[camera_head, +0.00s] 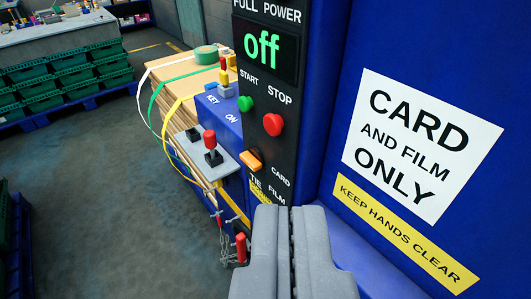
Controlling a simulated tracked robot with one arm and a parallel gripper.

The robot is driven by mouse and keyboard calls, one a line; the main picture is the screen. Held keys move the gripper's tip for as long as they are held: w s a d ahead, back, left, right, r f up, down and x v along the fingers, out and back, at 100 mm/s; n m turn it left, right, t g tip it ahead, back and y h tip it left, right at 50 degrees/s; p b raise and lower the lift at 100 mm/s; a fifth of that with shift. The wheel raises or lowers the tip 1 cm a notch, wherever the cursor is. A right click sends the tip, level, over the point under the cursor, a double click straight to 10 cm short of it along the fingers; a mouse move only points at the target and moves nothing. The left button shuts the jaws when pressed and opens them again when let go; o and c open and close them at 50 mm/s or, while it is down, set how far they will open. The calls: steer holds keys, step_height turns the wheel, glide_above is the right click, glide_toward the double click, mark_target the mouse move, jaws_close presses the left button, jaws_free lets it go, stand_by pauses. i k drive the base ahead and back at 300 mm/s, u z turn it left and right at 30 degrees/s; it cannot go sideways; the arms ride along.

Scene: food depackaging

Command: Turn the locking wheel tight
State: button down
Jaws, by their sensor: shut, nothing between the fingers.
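My gripper (290,213) rises from the bottom of the view with its two grey fingers together and nothing between them. It is in front of the lower part of a blue machine with a black control panel (257,140). The panel has a display reading "off" (262,46), a green start button (245,103), a red stop button (273,124) and an orange switch (251,160). No locking wheel can be made out in this view. My fingers hide part of the machine behind them.
A red-knobbed lever (210,141) stands on a grey plate left of the panel. Flattened cardboard (165,75) with coloured straps is behind it. A red handle (241,247) hangs by a chain below. Green crates (65,75) stand far left. Grey floor (110,190) between is clear.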

mark_target(242, 234)
steer(key=z, duration=0.05)
steer(key=k, duration=0.65)
steer(key=u, duration=0.45)
steer(key=i, duration=1.05)
steer(key=u, duration=0.3)
